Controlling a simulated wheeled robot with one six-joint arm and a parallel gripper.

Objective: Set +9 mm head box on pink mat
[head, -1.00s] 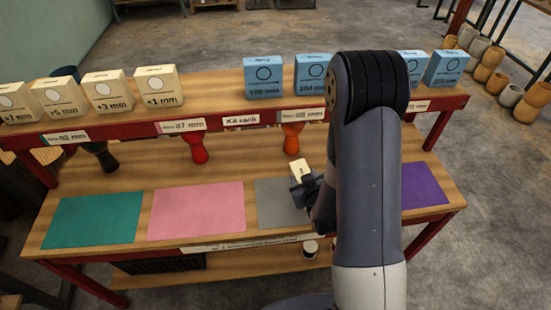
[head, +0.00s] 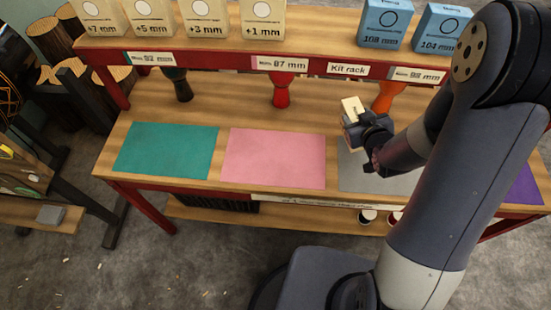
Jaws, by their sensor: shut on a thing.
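My gripper (head: 358,121) is shut on a small cream box (head: 351,108) and holds it over the table near the back edge of the grey mat. The label on the held box cannot be read from here. The pink mat (head: 274,158) lies flat and bare on the table, left of my gripper and right of the teal mat. My arm covers part of the grey mat.
A teal mat (head: 166,150), a grey mat (head: 352,180) and a purple mat (head: 526,186) also lie on the table. The rack shelf (head: 320,56) above holds cream boxes (head: 264,18) and blue boxes (head: 385,24). Red (head: 282,90) and orange (head: 385,97) drums stand under it.

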